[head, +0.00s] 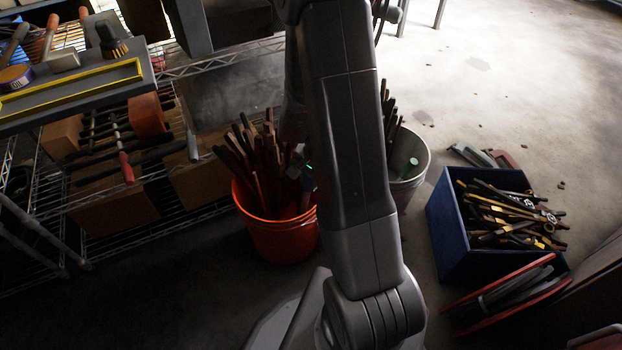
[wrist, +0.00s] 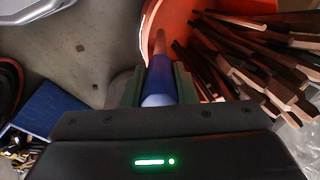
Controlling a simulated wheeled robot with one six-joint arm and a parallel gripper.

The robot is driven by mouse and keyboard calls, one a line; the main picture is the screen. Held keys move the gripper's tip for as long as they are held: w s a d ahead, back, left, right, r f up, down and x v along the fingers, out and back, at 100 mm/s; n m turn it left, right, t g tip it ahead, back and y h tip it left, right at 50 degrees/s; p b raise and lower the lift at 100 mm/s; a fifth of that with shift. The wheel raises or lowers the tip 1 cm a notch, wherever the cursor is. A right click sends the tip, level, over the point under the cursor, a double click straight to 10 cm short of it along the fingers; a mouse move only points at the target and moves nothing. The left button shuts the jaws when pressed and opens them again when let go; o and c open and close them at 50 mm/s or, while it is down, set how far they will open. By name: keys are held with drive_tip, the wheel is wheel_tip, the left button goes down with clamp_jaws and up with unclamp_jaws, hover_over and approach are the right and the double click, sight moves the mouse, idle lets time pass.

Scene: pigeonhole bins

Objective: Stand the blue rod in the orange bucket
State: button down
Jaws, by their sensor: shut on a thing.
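The orange bucket (head: 278,238) stands on the floor left of my arm in the head view and holds many dark brown sticks. Its orange inside and pale rim (wrist: 147,22) fill the upper middle of the wrist view. My gripper (wrist: 158,76) is shut on the blue rod (wrist: 158,84), which lies between its two fingers. The rod points away from the wrist camera, toward the bucket's rim, with a brownish part beyond the blue. I cannot tell whether its far end is inside the bucket. In the head view my arm hides most of the gripper.
Brown sticks (wrist: 250,65) crowd the bucket's right side in the wrist view. A white bucket (head: 411,160) with sticks stands right of my arm. Further right is a blue crate (head: 447,235) of tools. A wire shelf (head: 100,240) stands left. Open floor lies behind.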

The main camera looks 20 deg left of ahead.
sight(306, 195)
drive_tip(key=f+b, duration=0.2)
drive_tip(key=f, duration=0.1)
drive_tip(key=w+a+f+b, duration=0.1)
drive_tip(key=f+b, duration=0.1)
drive_tip(key=f, duration=0.1)
drive_tip(key=f+b, duration=0.2)
drive_tip(key=f, duration=0.1)
drive_tip(key=shift+w+a+f, duration=0.2)
drive_tip(key=shift+a, duration=0.1)
drive_tip(key=shift+f, duration=0.25)
drive_tip(key=shift+w+a+f+b, duration=0.1)
drive_tip(key=shift+a+f+b, duration=0.05)
drive_tip(key=shift+f+b, duration=0.4)
drive_tip(key=shift+w+a+f+b, duration=0.1)
drive_tip(key=shift+f+b, duration=0.35)
drive_tip(key=shift+f, duration=0.1)
drive_tip(key=c, duration=1.5)
unclamp_jaws()
drive_tip(key=o, duration=0.6)
drive_tip(key=shift+r, duration=0.15)
